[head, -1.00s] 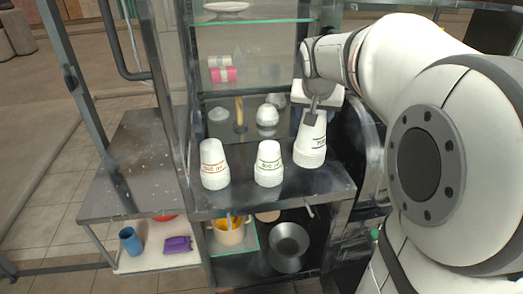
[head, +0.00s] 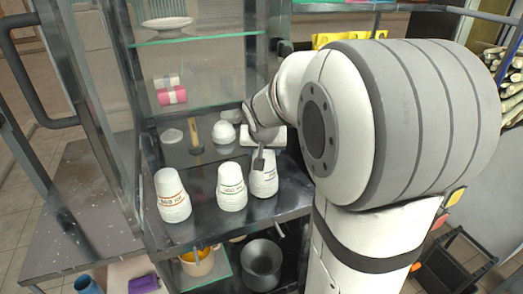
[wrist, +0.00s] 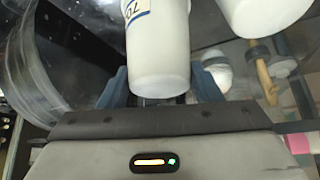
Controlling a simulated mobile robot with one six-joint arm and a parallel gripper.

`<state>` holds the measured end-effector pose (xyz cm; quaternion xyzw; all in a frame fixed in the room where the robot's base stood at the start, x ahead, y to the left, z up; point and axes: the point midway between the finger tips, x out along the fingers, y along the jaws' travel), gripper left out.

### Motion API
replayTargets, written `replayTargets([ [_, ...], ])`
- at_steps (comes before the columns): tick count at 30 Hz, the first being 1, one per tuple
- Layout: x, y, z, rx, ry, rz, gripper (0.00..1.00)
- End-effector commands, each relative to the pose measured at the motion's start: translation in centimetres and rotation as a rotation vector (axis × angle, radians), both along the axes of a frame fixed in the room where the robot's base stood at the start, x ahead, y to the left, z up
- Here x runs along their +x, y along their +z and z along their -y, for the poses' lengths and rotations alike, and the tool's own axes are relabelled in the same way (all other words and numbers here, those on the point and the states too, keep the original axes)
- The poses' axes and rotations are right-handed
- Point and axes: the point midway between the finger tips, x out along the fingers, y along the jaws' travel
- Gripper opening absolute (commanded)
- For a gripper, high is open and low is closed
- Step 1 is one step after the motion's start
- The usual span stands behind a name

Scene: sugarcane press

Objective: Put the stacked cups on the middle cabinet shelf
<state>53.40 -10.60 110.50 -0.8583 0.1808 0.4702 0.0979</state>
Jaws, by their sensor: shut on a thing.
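Three white inverted cup stacks are in the head view: one with orange print (head: 172,197) at left, one with green print (head: 231,188) in the middle, and one (head: 264,184) at right. The left and middle stacks stand on the dark metal counter (head: 205,222). My gripper (head: 261,158) is shut on the upper part of the right stack. In the wrist view that stack, with a blue-edged label (wrist: 158,60), sits between my blue fingers (wrist: 155,88). I cannot tell whether its base touches the counter. The cabinet's glass shelf (head: 200,38) is above.
A wooden-handled tool (head: 195,140) and a white dome-shaped item (head: 223,132) are behind the stacks. Pink and white rolls (head: 172,95) sit farther back. A white plate (head: 167,24) is on the upper glass shelf. A metal pot (head: 262,262) is below the counter.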

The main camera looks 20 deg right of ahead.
Motion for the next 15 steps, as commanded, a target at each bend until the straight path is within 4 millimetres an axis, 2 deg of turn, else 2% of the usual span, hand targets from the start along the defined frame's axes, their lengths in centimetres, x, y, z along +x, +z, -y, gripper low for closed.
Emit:
replayTargets([
  [12,0.04,-0.78,-0.08,-0.001,0.002,0.002,0.21],
  [13,0.02,-0.63,-0.09,-0.001,0.002,0.001,0.60],
  [15,0.02,-0.60,-0.10,-0.001,0.002,0.001,0.66],
])
